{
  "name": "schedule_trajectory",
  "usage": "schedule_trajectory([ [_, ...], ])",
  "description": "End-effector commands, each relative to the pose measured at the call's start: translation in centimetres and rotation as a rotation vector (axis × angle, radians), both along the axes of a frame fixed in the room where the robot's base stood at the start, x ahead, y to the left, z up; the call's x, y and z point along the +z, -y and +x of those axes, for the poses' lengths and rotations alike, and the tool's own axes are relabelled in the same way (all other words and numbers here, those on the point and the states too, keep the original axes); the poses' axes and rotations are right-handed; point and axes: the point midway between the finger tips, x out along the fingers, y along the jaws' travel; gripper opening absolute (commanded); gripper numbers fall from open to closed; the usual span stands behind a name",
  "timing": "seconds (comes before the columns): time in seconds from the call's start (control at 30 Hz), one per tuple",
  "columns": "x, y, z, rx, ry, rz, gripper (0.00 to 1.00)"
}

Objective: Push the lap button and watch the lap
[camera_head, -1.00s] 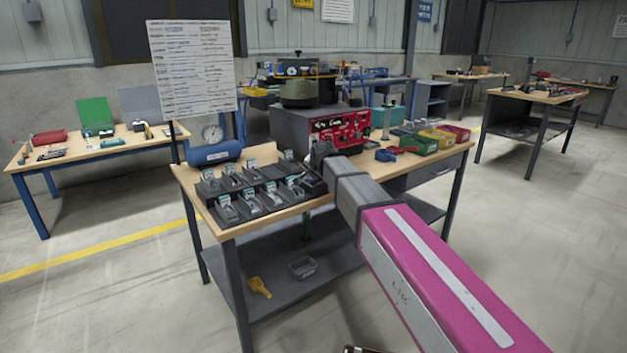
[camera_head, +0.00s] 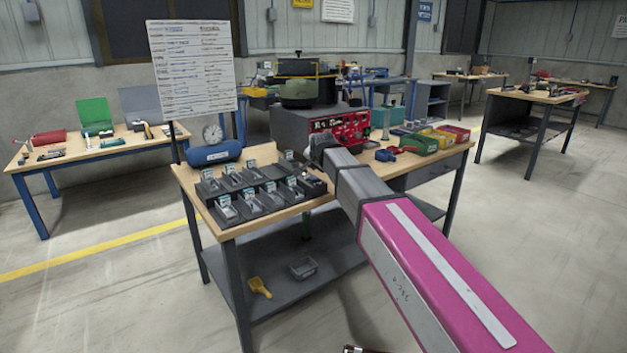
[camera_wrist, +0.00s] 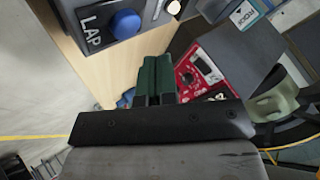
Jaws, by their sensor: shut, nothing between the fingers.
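The blue LAP button (camera_wrist: 125,23) sits on a dark grey box with a white "LAP" label (camera_wrist: 92,32), at the top left of the wrist view. My gripper (camera_wrist: 158,62) shows there as two green fingers pressed together, with nothing between them. Its tips are a little below and to the right of the button, apart from it in the picture. In the head view my arm covers the gripper at the front of the feeder. The red panel (camera_head: 340,130) with knobs is on the grey feeder base (camera_head: 290,122), under the dark green bowl (camera_head: 298,91).
Several dark trays with labelled cards (camera_head: 248,200) fill the left of the wooden bench. A blue cylinder (camera_head: 215,153) lies behind them. Green, yellow and red bins (camera_head: 437,138) stand at the right, with a blue clamp-like item (camera_head: 384,155) nearer. A gauge stands at the back left.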

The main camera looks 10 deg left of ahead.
Motion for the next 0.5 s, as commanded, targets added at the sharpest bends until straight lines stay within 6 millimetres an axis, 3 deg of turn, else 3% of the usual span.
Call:
schedule_trajectory([
  [0.3,2.8,0.0,0.0,0.001,0.000,0.001,0.00],
  [0.5,3.6,0.0,0.0,0.000,-0.001,-0.001,0.00],
])
